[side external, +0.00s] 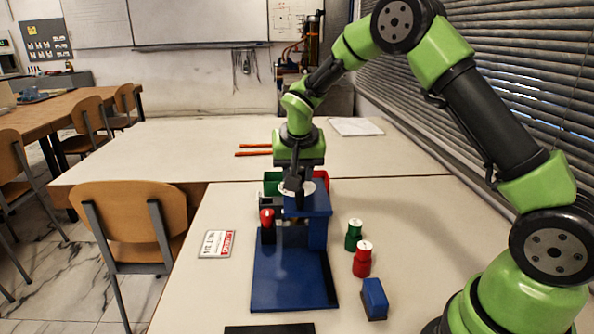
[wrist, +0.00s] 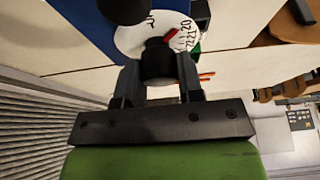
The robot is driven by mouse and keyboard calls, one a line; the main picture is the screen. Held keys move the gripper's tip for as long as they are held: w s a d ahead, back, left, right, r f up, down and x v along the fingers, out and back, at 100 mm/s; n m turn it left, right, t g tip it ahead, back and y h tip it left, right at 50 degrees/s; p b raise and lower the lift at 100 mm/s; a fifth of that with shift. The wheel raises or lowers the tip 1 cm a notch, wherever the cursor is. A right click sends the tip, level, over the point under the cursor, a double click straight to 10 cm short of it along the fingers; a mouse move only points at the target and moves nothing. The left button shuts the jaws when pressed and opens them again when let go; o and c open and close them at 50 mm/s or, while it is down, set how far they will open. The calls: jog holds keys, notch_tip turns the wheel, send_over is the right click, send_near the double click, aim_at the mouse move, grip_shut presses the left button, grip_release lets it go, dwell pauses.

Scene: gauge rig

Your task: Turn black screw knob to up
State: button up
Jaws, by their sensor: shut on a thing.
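The blue gauge rig (side external: 283,280) stands on the near table, with a raised blue block at its back right. My gripper (side external: 298,188) points down over the top of this block. In the wrist view my gripper (wrist: 158,72) has one finger on each side of the black screw knob (wrist: 157,60) and is shut on it. The white dial (wrist: 134,38) lies just beyond the knob, with printed numbers and a red pointer (wrist: 171,34). The knob is mostly hidden by my gripper in the side view, so its exact turn cannot be told.
A red knob (side external: 267,217) stands on the rig left of my gripper. A green bottle (side external: 354,236), a red bottle (side external: 362,260) and a blue block (side external: 374,299) stand to the right. A printed card (side external: 216,244) lies left. Green and red bins (side external: 272,182) are behind.

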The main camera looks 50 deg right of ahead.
jog(key=n+t+y, duration=0.1)
jog(key=n, duration=0.3)
jog(key=n+y, duration=0.2)
jog(key=n, duration=0.2)
jog(key=shift+n, duration=0.3)
dwell(0.5)
jog(key=o, duration=0.9)
jog(key=shift+r, duration=0.1)
jog(key=v, duration=0.9)
jog(key=shift+s+r, duration=0.3)
